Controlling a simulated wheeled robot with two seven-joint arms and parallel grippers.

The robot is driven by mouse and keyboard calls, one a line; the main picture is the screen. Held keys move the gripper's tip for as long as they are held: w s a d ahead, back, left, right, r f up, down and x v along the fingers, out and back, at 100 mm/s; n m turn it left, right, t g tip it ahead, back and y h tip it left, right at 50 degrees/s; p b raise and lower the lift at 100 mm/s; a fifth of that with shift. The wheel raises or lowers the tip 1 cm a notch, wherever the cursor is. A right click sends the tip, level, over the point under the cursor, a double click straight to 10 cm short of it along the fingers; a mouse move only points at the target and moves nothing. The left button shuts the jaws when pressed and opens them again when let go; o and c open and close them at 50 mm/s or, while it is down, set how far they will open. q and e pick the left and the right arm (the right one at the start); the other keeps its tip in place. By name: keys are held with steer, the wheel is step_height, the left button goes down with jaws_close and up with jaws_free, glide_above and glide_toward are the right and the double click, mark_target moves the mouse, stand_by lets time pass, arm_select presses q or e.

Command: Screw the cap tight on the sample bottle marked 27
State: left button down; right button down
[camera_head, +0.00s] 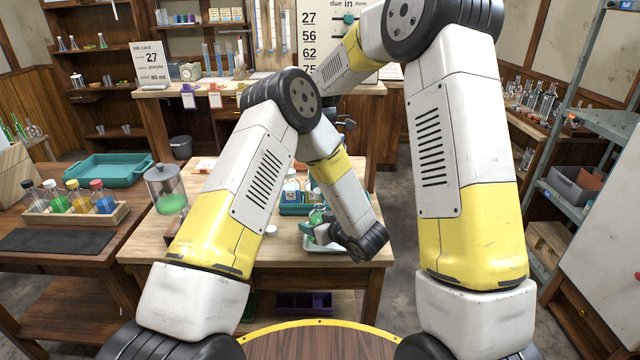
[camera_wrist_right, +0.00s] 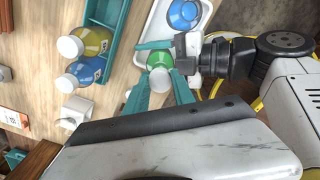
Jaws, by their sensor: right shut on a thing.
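A small bottle with green contents (camera_wrist_right: 162,60) and a white cap (camera_wrist_right: 158,79) shows in the right wrist view, near a white tray. No number is readable on it. My right gripper (camera_wrist_right: 160,88) has its teal fingers closed on either side of the cap. My left gripper (camera_wrist_right: 190,55), dark-bodied, reaches the bottle's body from the right in that view; its fingers are partly hidden. In the head view the green bottle (camera_head: 315,216) is small beside the left gripper's dark wrist, and my left arm covers much of the right hand.
A teal rack (camera_wrist_right: 123,38) with yellow and blue capped bottles stands close to the hands. A blue bottle (camera_wrist_right: 184,14) lies in the white tray (camera_wrist_right: 207,12). A lidded glass jar (camera_head: 166,188) stands at the table's left. My forearms cross above the table.

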mark_target(320, 221)
stand_by(0.3)
steer(key=shift+f, duration=0.85)
steer(key=shift+f, duration=0.6)
